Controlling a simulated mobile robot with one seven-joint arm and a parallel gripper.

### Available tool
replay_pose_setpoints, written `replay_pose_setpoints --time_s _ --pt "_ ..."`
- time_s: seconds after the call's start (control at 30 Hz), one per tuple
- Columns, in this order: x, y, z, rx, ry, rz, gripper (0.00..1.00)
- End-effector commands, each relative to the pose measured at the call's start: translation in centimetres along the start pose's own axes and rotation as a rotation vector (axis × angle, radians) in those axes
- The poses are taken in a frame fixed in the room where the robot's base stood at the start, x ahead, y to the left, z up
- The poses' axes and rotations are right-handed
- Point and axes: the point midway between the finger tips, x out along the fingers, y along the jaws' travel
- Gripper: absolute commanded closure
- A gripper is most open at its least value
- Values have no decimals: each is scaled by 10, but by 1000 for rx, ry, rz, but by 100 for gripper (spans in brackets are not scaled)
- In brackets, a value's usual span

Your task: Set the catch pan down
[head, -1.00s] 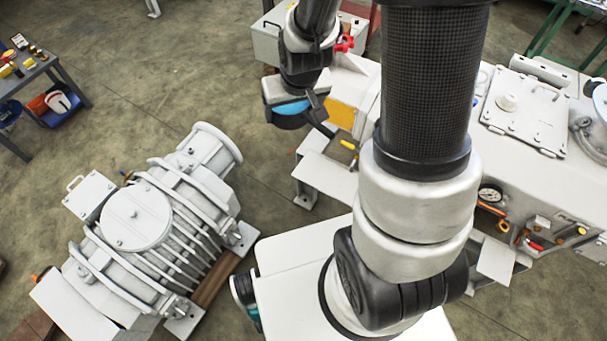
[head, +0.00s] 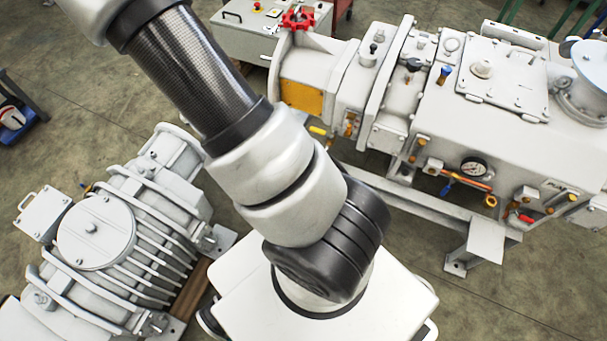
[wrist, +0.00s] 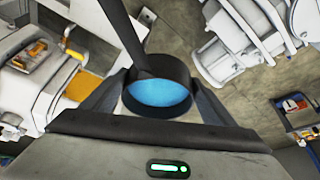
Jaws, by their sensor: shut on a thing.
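The catch pan (wrist: 152,72) is a dark, round vessel in the wrist view, with a bright blue surface inside it. A dark bar, perhaps its handle, runs from it to the top of the picture. My gripper (wrist: 157,106) is shut on the pan, with one finger on each side. The pan is above the floor; its underside and its height cannot be told. In the head view neither the gripper nor the pan shows; my arm reaches out at the top left.
A large light-grey machine (head: 440,105) with a gauge, valves and a red handwheel (head: 298,19) fills the right of the head view. A ribbed grey unit (head: 125,235) stands at the lower left beside a wooden beam. Bare floor (head: 85,110) lies at the upper left.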

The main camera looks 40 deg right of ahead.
Motion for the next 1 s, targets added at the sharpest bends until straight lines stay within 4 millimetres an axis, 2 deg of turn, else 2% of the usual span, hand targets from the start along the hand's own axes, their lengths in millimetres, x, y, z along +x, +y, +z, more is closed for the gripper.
replay_pose_setpoints --time_s 0.03,0.2,0.4,0.5,0.67,0.77,1.0 --pt "39 13 5 76 -1 39 62" --pt "119 52 6 341 1 148 62" --pt "202 97 2 611 3 257 62" --pt "230 114 -1 707 4 296 62" --pt "256 131 -5 798 1 332 62" --pt "267 135 -5 823 1 341 62" --pt "306 136 11 825 -2 343 62"
